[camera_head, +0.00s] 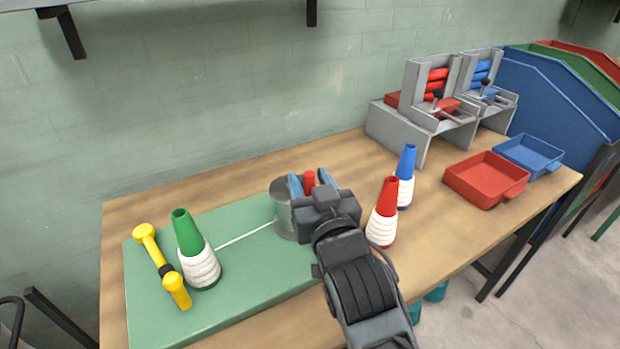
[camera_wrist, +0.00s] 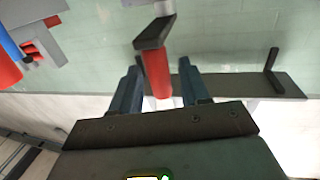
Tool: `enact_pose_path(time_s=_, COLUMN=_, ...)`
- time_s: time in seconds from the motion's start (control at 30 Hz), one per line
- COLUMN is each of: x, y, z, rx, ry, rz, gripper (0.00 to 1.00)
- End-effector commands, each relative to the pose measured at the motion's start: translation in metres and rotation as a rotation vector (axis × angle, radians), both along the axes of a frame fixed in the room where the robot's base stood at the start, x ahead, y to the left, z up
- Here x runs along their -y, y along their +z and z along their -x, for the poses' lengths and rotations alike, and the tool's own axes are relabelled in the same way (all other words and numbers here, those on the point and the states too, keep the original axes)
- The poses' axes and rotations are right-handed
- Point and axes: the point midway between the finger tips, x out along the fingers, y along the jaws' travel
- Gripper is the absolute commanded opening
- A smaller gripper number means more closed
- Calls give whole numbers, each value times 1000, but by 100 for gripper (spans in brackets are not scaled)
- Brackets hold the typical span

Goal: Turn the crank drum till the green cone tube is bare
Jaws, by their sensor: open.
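The green cone tube (camera_head: 187,232) stands upright on a green board (camera_head: 240,265), with white thread (camera_head: 201,267) wound around its lower part. A taut white strand (camera_head: 243,236) runs from it to the grey crank drum (camera_head: 284,218). The drum is partly hidden behind my gripper (camera_head: 310,183). The red crank handle (camera_head: 309,179) stands between my two blue fingers. The wrist view also shows this red handle (camera_wrist: 156,76) between the open fingers; I cannot tell whether either finger touches it.
A yellow-ended bar (camera_head: 162,265) lies left of the green tube. Red (camera_head: 389,195) and blue (camera_head: 408,162) cone tubes with white thread stand right of my arm. Grey stands (camera_head: 395,124), a red tray (camera_head: 487,180) and a blue tray (camera_head: 528,155) occupy the table's right side.

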Motion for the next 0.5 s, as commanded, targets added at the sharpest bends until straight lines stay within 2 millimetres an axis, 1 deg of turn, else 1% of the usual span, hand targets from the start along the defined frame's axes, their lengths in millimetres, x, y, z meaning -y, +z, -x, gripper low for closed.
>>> enact_pose_path(time_s=0.1, x=-2, y=0, z=-4, rx=0, ry=0, rz=0, gripper=46)
enact_pose_path(time_s=0.33, x=-2, y=0, z=-4, rx=0, ry=0, rz=0, gripper=46)
enact_pose_path(time_s=0.5, x=-1, y=0, z=-4, rx=0, ry=0, rz=0, gripper=29)
